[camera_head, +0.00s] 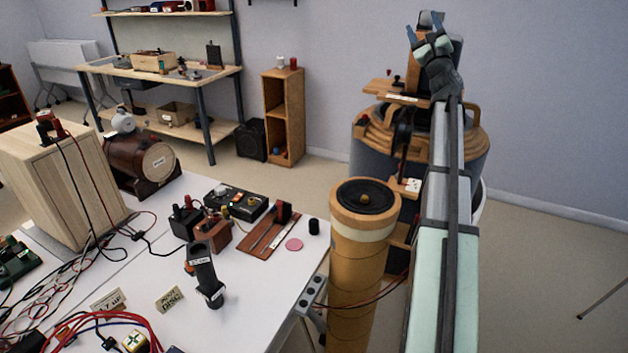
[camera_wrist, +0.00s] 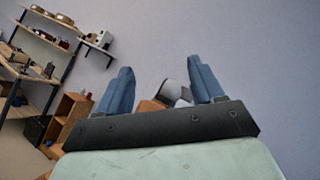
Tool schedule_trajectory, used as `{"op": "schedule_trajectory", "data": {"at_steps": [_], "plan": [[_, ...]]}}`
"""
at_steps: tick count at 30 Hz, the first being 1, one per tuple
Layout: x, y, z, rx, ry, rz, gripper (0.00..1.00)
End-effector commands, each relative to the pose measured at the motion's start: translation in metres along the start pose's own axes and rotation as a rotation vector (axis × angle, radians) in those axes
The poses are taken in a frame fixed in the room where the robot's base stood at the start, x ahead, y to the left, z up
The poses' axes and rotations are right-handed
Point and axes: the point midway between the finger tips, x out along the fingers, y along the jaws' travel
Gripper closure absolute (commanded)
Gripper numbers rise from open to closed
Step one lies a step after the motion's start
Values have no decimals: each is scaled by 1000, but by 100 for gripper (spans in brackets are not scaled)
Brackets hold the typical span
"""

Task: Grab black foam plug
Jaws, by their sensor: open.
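A small black cylinder (camera_head: 314,227), which looks like the black foam plug, stands on the white table near its right edge in the head view. My gripper (camera_head: 423,28) is raised high at the top right of the head view, far from the plug. Its blue fingers are apart and nothing is between them. In the wrist view my gripper (camera_wrist: 161,68) is open, with the wall and part of a wooden object behind it. The plug does not show in the wrist view.
A pink disc (camera_head: 293,244) lies beside the plug, left of it. A wooden board (camera_head: 263,236) and a black upright device (camera_head: 201,265) stand further left. A tall tan column with a speaker (camera_head: 365,197) rises right of the table. Cables cover the table's left side.

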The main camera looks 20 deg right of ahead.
Motion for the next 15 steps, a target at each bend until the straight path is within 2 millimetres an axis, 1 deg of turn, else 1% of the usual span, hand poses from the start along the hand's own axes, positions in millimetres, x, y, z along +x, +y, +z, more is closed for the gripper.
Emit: {"op": "schedule_trajectory", "data": {"at_steps": [1, 3, 8, 11, 14, 15], "plan": [[4, 16, 19, 30, -12, 12, 33], [10, 33, 38, 65, -24, 27, 33], [18, 69, 74, 105, -48, 66, 33], [20, 95, 94, 80, -71, 104, 33], [20, 132, 109, -18, -109, 168, 33], [19, 148, 114, -74, -130, 198, 33]]}}
